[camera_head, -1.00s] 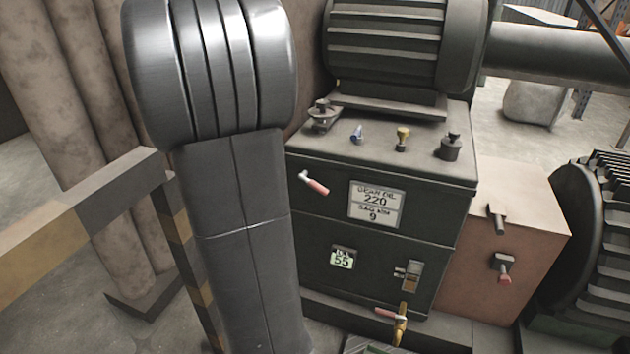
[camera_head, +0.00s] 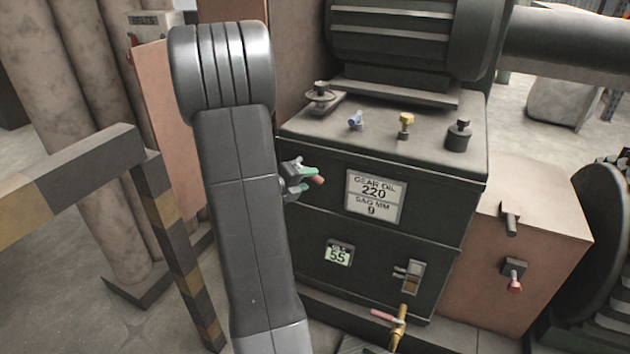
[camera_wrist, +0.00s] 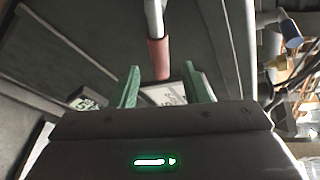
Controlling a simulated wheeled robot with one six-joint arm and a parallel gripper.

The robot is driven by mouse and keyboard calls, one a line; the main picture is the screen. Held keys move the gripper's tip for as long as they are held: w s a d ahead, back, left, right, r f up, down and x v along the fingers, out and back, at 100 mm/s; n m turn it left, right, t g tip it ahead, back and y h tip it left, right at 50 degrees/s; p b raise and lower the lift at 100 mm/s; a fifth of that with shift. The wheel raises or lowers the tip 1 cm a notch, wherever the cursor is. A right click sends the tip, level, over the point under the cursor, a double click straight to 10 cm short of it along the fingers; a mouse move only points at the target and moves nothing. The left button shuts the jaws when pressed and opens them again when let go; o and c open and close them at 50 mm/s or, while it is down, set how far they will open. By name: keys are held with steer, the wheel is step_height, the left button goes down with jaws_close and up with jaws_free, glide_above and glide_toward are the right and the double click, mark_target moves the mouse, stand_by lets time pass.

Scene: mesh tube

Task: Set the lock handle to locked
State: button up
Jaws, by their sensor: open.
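A lever handle with a pinkish-red grip (camera_head: 317,180) sits on the front of the dark cabinet, left of the gear oil sign. In the wrist view its metal lever comes down from the top edge and ends in the red grip (camera_wrist: 158,58). My gripper (camera_head: 302,180) is open at this handle, partly hidden behind my arm. In the wrist view the green fingers of my gripper (camera_wrist: 163,84) stand apart on either side of the grip's line, with the grip's end just beyond the gap. I cannot tell whether they touch it. No lock marking is readable.
The dark cabinet (camera_head: 290,262) carries a gear oil sign (camera_head: 375,197), a switch (camera_head: 411,277) and knobs on top. A red-handled brass valve (camera_head: 398,324) is low in front. A brown box (camera_head: 545,225) with two handles stands right. A striped railing (camera_head: 170,215) stands left.

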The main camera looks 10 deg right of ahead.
mark_target(313, 179)
steer(key=shift+x, duration=2.2)
steer(key=shift+c, duration=0.2)
jaws_close()
